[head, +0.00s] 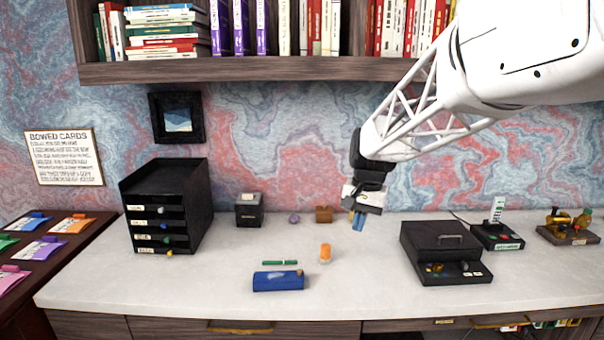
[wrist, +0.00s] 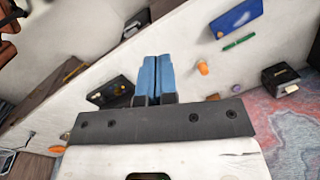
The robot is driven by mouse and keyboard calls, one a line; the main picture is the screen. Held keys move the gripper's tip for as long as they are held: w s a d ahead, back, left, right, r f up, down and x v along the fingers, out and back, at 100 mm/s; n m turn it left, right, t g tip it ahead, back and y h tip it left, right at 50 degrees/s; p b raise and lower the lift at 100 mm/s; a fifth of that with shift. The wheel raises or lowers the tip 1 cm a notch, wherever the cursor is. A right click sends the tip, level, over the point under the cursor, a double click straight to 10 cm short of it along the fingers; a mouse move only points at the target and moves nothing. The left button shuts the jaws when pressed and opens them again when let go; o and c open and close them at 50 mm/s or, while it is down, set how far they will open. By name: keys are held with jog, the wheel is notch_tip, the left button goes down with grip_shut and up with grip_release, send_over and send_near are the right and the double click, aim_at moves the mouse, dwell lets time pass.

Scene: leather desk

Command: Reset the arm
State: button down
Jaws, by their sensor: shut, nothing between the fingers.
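My gripper (head: 358,221) hangs above the back of the white desk, right of the middle in the head view. Its blue fingers are together with nothing between them, and they also show side by side in the wrist view (wrist: 153,78). The fingertips are apart from the objects on the desk. My white lattice arm reaches in from the upper right.
A blue case (head: 278,281), a green pen (head: 280,262) and an orange bottle (head: 325,253) lie or stand mid-desk. A black drawer unit (head: 165,205) stands left, a black box (head: 440,250) right. A bookshelf (head: 250,72) overhangs behind. The front middle-right is clear.

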jog(key=s+d+f+n+t, duration=0.1)
jog(key=s+d+n, duration=0.1)
jog(key=s, duration=1.5)
jog(key=s+d+f+n+t+h, duration=0.1)
jog(key=s+d+f, duration=0.1)
jog(key=s, duration=1.4)
jog(key=shift+s+d+f+n+t+h, duration=0.2)
jog(key=shift+s+d+n+t+h, duration=0.1)
jog(key=shift+s+d+n+t, duration=0.15)
